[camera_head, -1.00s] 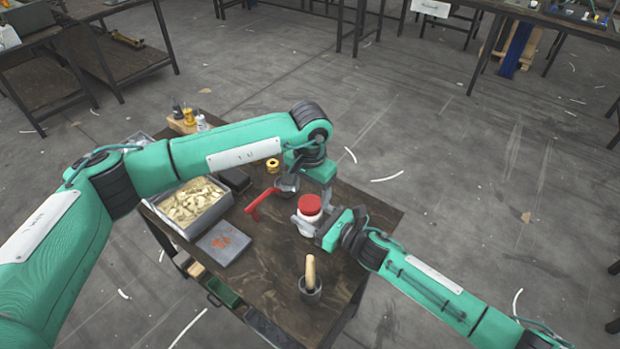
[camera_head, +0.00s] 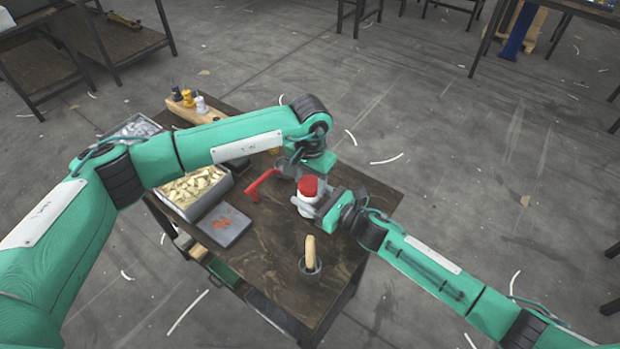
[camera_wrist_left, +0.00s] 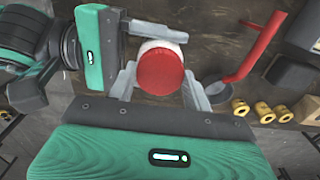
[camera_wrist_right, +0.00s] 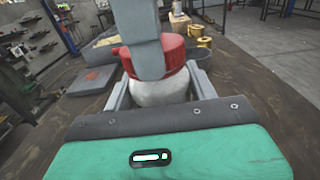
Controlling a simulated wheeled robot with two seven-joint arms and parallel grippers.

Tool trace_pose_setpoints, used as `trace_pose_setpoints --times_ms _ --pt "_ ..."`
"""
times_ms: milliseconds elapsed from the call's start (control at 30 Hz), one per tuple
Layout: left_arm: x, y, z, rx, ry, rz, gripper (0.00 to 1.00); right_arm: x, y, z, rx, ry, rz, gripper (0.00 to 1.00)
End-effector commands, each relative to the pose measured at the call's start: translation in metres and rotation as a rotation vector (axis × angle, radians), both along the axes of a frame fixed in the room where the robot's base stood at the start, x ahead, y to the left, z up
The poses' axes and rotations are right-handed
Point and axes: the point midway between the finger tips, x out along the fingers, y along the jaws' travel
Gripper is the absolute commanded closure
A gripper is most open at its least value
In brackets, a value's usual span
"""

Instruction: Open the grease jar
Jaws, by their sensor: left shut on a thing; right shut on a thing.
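The grease jar has a white body (camera_head: 306,206) and a red lid (camera_head: 308,187), and it stands near the right side of the workbench. My left gripper (camera_wrist_left: 160,78) comes from above with its fingers on both sides of the red lid, shut on it. My right gripper (camera_wrist_right: 160,88) is shut on the white body from the side; it also shows in the head view (camera_head: 318,208). The lid sits on top of the body. A left finger hides part of the lid in the right wrist view.
The workbench (camera_head: 265,262) also holds a red-handled tool (camera_head: 262,184), a bin of pale pieces (camera_head: 196,190), a grey plate (camera_head: 224,225) and a cup with a wooden-handled tool (camera_head: 311,262). Several brass rings (camera_wrist_left: 262,110) lie near the jar. The bench front is mostly clear.

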Motion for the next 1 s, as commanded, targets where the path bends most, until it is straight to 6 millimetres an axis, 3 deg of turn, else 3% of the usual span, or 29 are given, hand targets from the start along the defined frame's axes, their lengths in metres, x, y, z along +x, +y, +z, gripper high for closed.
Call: trace_pose_setpoints --times_ms 167,1000 --pt "0.0006 0.0007 0.0006 0.0 -0.001 0.14 0.77 0.0 -0.0001 -0.0001 0.0 0.0 0.0 1.0" --pt "0.0004 0.0007 0.0015 0.001 -0.002 1.506 0.77 0.0 -0.0004 -0.0002 -0.001 0.001 0.0 1.0"
